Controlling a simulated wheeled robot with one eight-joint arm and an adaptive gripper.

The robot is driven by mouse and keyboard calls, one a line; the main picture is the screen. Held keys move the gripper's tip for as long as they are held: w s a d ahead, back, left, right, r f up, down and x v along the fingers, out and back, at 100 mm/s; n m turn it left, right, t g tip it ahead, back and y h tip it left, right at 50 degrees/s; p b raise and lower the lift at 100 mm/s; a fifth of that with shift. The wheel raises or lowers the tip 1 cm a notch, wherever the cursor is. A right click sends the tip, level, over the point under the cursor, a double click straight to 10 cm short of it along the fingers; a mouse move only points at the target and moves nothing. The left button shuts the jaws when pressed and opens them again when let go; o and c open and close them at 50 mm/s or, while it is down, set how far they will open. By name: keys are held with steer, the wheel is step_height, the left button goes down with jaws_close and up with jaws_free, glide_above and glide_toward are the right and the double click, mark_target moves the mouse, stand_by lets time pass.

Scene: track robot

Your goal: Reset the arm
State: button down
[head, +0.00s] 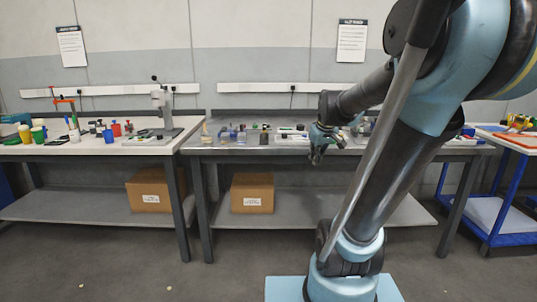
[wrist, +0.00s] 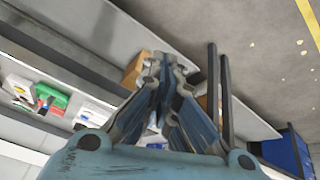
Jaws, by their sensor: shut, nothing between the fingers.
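My arm rises from the lower right of the head view and bends back toward the grey workbench. My gripper (head: 318,157) hangs from its end in front of the middle of that bench, with its fingers pointing down. In the wrist view my gripper (wrist: 165,62) has its fingertips together and nothing between them. The arm hides part of the grey workbench (head: 240,151) and the wall behind it.
A white-topped bench (head: 90,150) with cups and tools stands at left. Cardboard boxes (head: 156,190) (head: 252,193) sit on the lower shelves. A blue-framed cart (head: 510,238) stands at right. The floor in front of the benches is clear.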

steer(key=s+f+m+g, duration=0.1)
steer(key=s+f, duration=0.3)
steer(key=s, duration=0.3)
steer(key=s+d+f+m+g, duration=0.1)
steer(key=s+f+m, duration=0.1)
steer(key=s+f, duration=0.2)
steer(key=s+f+m+g+h, duration=0.1)
steer(key=s+f, duration=0.3)
steer(key=s, duration=0.6)
steer(key=shift+s+d+f+m, duration=0.3)
steer(key=shift+s+f+m, duration=0.05)
steer(key=shift+m, duration=0.15)
steer(key=shift+w+f, duration=0.2)
steer(key=shift+w, duration=0.3)
steer(key=shift+s, duration=0.15)
